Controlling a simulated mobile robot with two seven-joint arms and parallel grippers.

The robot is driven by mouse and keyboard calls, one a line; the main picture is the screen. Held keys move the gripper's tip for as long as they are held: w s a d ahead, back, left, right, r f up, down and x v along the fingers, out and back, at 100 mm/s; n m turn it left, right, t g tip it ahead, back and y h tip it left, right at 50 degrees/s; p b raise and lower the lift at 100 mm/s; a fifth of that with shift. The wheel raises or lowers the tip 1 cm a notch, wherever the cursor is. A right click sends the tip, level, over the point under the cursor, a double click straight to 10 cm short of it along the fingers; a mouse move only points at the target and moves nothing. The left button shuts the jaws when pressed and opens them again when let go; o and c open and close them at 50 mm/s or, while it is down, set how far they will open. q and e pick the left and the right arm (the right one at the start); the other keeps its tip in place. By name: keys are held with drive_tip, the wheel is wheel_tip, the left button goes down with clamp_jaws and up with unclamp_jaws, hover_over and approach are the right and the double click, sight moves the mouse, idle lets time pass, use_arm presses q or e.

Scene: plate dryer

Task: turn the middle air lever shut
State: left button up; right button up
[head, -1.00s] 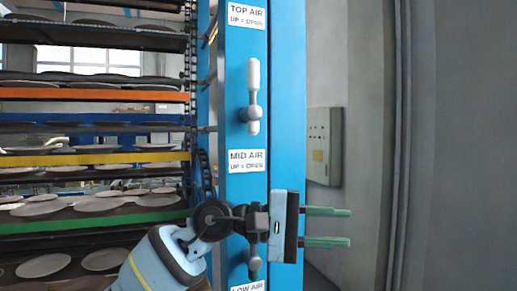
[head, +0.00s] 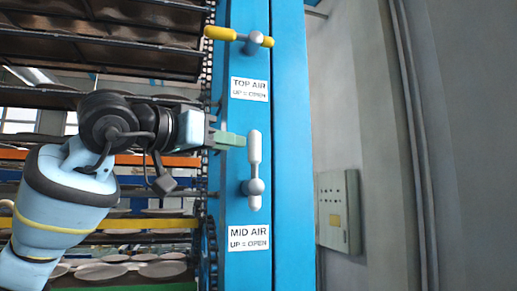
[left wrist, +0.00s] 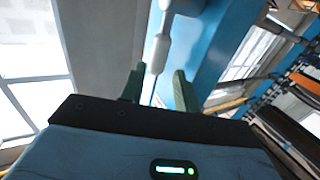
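The middle air lever (head: 254,150) is white with a grey hub and stands upright, its long end up, just above the MID AIR label (head: 248,238). That label reads UP = OPEN. My left gripper (head: 243,140) is at the left of the lever's upper part, green fingers pointing right. In the left wrist view the fingers of the left gripper (left wrist: 158,86) are apart with nothing clamped. A white lever (left wrist: 157,52) shows ahead, in line with the gap between them; I cannot tell whether it touches. My right gripper is out of view.
A yellow-ended lever (head: 222,33) lies level above the TOP AIR label (head: 249,89). The blue post (head: 289,150) carries levers and labels. Racks of plates (head: 150,224) are at the left. A grey box (head: 338,211) hangs on the wall at the right.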

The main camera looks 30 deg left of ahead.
sight(250, 146)
use_arm(q)
drive_tip(key=shift+x, duration=3.75)
clamp_jaws()
